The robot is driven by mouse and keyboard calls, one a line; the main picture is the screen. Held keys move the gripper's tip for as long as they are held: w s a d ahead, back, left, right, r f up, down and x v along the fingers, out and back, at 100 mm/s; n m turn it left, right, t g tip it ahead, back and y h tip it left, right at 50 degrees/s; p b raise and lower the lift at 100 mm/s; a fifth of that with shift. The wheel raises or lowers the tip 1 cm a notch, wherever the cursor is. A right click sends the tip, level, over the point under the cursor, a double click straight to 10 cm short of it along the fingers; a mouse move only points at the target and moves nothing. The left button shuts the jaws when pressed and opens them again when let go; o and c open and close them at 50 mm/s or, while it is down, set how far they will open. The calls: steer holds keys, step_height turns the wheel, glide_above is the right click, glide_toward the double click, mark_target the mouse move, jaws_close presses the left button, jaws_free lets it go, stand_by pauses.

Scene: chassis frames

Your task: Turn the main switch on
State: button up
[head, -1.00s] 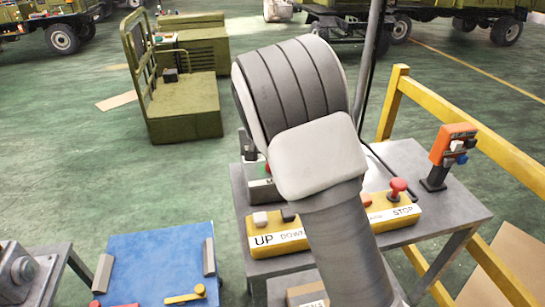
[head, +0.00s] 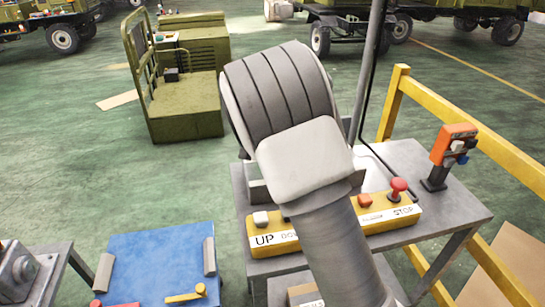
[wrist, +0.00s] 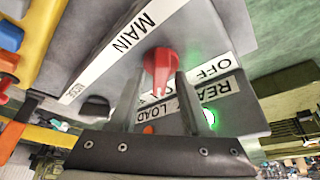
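The main switch is a red rotary knob (wrist: 160,68) on a grey panel (wrist: 215,25) in the wrist view, beside a white "MAIN" label (wrist: 135,32). An "OFF" label (wrist: 211,68) is to its right. My gripper (wrist: 161,80) is open, with one finger on each side of the knob's grip and gaps visible between. I cannot tell how deep the fingers reach around it. In the head view my arm hides the knob and most of its box; the gripper is hidden there too.
A lit green lamp (wrist: 210,117) is close to the right finger. A yellow control box (head: 380,220) with buttons and a red stop button (head: 398,187) stands on the grey table (head: 455,215). An orange device (head: 453,145) stands at right, near a yellow railing (head: 510,155).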

steer(key=shift+r, duration=0.1)
steer(key=v, duration=1.7)
steer(key=shift+p, duration=0.3)
steer(key=shift+s+r, duration=0.1)
steer(key=shift+s, duration=0.05)
steer(key=s+d+r+n+y, duration=0.3)
steer(key=s+d+r, duration=0.1)
steer(key=s+d, duration=1)
steer(key=s+d+f+n+t, duration=0.1)
steer(key=s+f+n, duration=0.1)
steer(key=s, duration=0.6)
steer(key=s+d+f+n+t, duration=0.1)
steer(key=s+f+n, duration=0.1)
steer(key=s, duration=0.6)
steer(key=shift+d, duration=0.25)
